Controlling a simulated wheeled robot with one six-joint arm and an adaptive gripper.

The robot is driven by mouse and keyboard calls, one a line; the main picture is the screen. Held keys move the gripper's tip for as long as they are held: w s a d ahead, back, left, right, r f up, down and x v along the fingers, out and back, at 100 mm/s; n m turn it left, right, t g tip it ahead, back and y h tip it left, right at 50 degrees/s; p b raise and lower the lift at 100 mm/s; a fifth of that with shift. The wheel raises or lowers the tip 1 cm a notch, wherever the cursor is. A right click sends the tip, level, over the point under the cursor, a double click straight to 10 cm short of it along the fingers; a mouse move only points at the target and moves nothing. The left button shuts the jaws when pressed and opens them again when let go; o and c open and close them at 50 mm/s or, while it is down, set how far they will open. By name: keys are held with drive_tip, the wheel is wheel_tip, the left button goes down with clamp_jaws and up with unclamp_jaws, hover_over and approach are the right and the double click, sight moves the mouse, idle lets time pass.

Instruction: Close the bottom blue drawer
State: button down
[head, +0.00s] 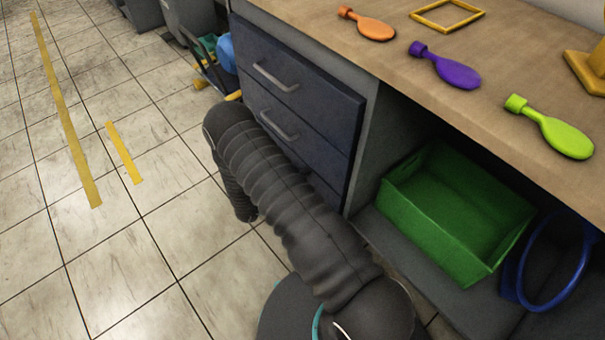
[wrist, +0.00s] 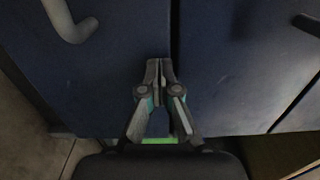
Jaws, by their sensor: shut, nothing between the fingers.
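A cabinet with blue drawer fronts stands under the table in the head view. The top drawer (head: 305,85) and middle drawer (head: 312,145) look flush. Only a sliver of the bottom drawer (head: 326,190) shows; my arm hides the rest. In the wrist view, the bottom drawer (wrist: 105,75) is the blue panel on the left, on the floor side, with a grey handle (wrist: 72,22). A dark gap separates it from the panel on the right. My gripper (wrist: 160,65) is shut and empty, its tips in front of the bottom drawer beside that gap. Contact cannot be told.
The wooden table (head: 420,95) bears orange, purple and green balloon-shaped items and a yellow frame (head: 447,16). A green bin (head: 450,210) and blue ring (head: 548,265) sit on a low shelf right of the cabinet. The tiled floor (head: 100,255) at left is clear, with yellow strips.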

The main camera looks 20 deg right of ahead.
drive_tip(key=v, duration=1.4)
drive_tip(key=shift+b, duration=0.45)
drive_tip(key=s+d+f+m+g+y, duration=0.1)
drive_tip(key=s+d+f+m+g, duration=0.2)
drive_tip(key=s+m, duration=0.5)
drive_tip(key=s+a+r+m+g+y, duration=0.2)
drive_tip(key=s+r+m+g+y, duration=0.35)
drive_tip(key=m, duration=0.55)
drive_tip(key=s+d+r+m+t+y, duration=0.1)
drive_tip(key=s+r+m+t+y, duration=0.1)
drive_tip(key=r+m, duration=0.5)
drive_tip(key=s+d+r+m+t+y+p, duration=0.1)
drive_tip(key=r+m, duration=0.6)
drive_tip(key=r, duration=1.3)
drive_tip(key=s+d+r+m+t+y, duration=0.2)
drive_tip(key=s+r+m+t+y, duration=0.3)
drive_tip(key=r, duration=0.8)
drive_tip(key=shift+s+d+r+m+y+p, duration=0.15)
drive_tip(key=shift+s+r+m+y+p, duration=0.2)
drive_tip(key=shift+s+m+y, duration=0.75)
